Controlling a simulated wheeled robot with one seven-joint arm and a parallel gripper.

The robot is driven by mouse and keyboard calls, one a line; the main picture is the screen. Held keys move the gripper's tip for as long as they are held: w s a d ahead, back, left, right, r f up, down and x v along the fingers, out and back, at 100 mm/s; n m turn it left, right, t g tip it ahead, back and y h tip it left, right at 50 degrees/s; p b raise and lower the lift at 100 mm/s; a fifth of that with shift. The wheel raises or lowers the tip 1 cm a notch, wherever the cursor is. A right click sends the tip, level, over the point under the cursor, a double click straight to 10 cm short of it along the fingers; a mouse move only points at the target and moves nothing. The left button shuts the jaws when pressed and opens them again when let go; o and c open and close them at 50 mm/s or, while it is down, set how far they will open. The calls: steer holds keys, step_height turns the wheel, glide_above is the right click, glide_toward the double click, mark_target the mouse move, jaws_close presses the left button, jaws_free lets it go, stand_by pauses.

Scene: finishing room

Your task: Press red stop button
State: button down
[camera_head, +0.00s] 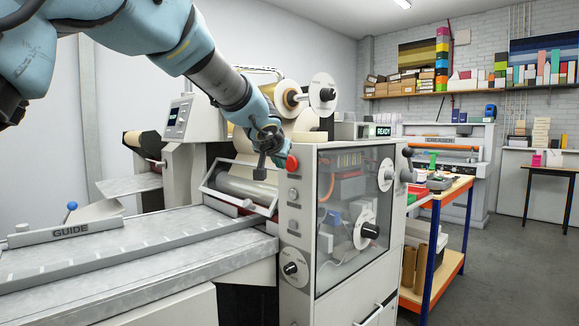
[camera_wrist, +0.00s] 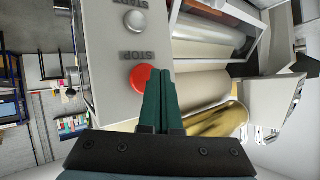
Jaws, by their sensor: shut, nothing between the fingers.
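The red stop button (camera_head: 292,163) is a round red cap near the top of the machine's light grey control panel, left of the clear door. In the wrist view the red button (camera_wrist: 142,78) sits beside the word STOP, just left of my fingertips. A silver START button (camera_wrist: 134,21) is next to it on the same panel. My gripper (camera_head: 262,172) is just left of the red button in the head view. In the wrist view its dark green fingers (camera_wrist: 160,72) are together and empty. I cannot tell whether a fingertip touches the button.
A guarded roller (camera_head: 240,190) lies left of the panel. A clear door (camera_head: 353,215) covers the right side of the machine. An orange-topped bench (camera_head: 445,190) stands further right, with open floor beyond.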

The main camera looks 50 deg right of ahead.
steer(key=a+b, duration=0.1)
steer(key=a, duration=0.4)
steer(key=shift+w+b, duration=0.15)
steer(key=shift+b, duration=0.15)
stand_by(0.7)
steer(key=w+a+f+n+y+p, duration=0.2)
steer(key=w+a+p, duration=0.15)
steer(key=a, duration=0.65)
steer(key=w+a+f+n+y+p, duration=0.25)
steer(key=w+a, duration=0.25)
steer(key=a, duration=0.4)
steer(key=w+a+f+n+y+p, duration=0.15)
steer(key=w+a, duration=0.25)
steer(key=a, duration=0.6)
steer(key=s+a+f+n+g+y+p, duration=0.1)
steer(key=s+a+f+n+y+p, duration=0.15)
steer(key=a, duration=0.55)
steer(key=s+a+f+n+g+y+p, duration=0.1)
steer(key=s+a+p, duration=0.15)
steer(key=a, duration=0.65)
steer(key=s+a+f+n+g+p, duration=0.2)
steer(key=s+a+n+g+p, duration=0.1)
steer(key=s+a, duration=0.6)
steer(key=shift+s+a+p, duration=0.2)
steer(key=shift+a+p, duration=0.15)
steer(key=shift+a, duration=0.6)
steer(key=shift+f+y, duration=0.1)
steer(key=shift+y, duration=0.15)
